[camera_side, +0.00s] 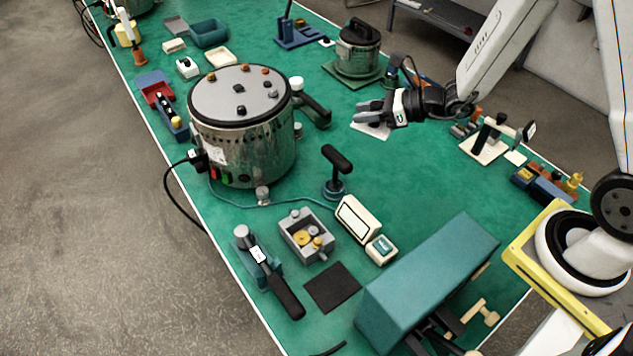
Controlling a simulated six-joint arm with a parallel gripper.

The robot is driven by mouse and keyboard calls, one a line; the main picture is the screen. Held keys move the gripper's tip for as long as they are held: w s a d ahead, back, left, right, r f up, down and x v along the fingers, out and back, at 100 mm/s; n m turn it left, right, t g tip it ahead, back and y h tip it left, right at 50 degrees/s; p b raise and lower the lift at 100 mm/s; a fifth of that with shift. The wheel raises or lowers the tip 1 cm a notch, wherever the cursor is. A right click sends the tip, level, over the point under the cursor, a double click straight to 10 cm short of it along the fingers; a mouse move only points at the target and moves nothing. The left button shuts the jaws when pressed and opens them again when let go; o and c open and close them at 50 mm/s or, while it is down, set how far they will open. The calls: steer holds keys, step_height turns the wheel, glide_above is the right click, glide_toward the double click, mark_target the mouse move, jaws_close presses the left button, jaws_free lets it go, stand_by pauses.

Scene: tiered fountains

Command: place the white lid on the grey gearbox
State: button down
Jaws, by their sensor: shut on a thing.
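The grey gearbox (289,229) is an open box on the green table, front of centre, with yellow and grey round parts showing inside and on it. My gripper (363,112) is behind and to the right of it, beyond the black T-handled tool. It is shut on the white lid (372,130), a thin flat plate that shows just below the fingers. The fingers hide part of the lid, and its exact height over the table is hard to tell. The gearbox and the lid are well apart.
A large steel pot (270,160) with a grey top stands left of my gripper. A black T-handled tool (335,172) and a cream box with a dark-framed face (357,219) stand near the gearbox. A black-handled tool (270,270) and teal block (430,270) are in front. Open green table lies right of centre.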

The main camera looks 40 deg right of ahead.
steer(key=d, duration=0.1)
steer(key=d+r+m+t+h, duration=0.1)
steer(key=d, duration=0.1)
steer(key=d+r+m+h, duration=0.1)
steer(key=shift+w+d+t, duration=0.2)
steer(key=shift+d+t, duration=0.15)
steer(key=shift+t, duration=0.05)
steer(key=shift+r, duration=0.15)
step_height(320, 180, up, 10)
steer(key=w+m+t+h, duration=0.1)
steer(key=w+m+h, duration=0.1)
steer(key=shift+m+h, duration=0.3)
steer(key=shift+a, duration=0.1)
